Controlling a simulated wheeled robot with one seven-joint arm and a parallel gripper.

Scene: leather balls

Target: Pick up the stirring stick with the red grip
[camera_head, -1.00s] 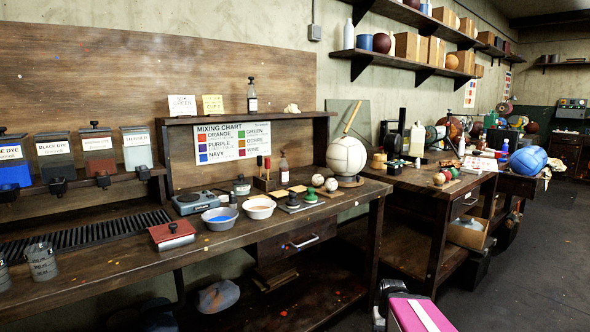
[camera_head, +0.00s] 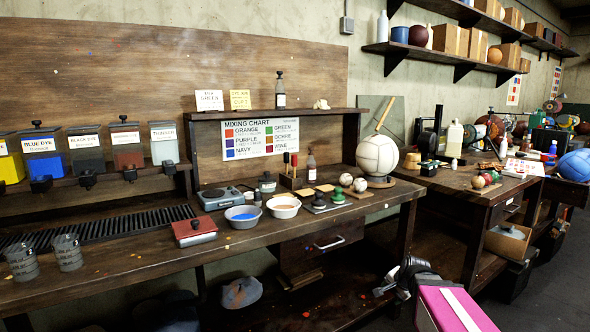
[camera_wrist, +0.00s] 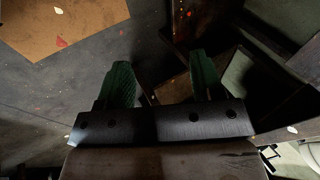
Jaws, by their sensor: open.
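Two thin upright sticks stand in a small wooden holder (camera_head: 290,181) on the near bench, in front of the mixing chart. The stirring stick with the red grip (camera_head: 294,161) is the right one; its lower end is hidden in the holder. The other stick (camera_head: 286,159) has a darker grip. My gripper (camera_wrist: 162,82) is open and empty, with two green fingers spread over the floor in the wrist view. In the head view my arm is low at the bottom right, in front of the bench and well away from the sticks.
A bottle (camera_head: 311,166) stands just right of the holder. A white bowl (camera_head: 283,209), a blue-filled bowl (camera_head: 243,218) and a scale (camera_head: 220,197) sit in front and left. A pale ball (camera_head: 377,156) on a stand is at right. The bench front (camera_head: 130,268) is fairly clear.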

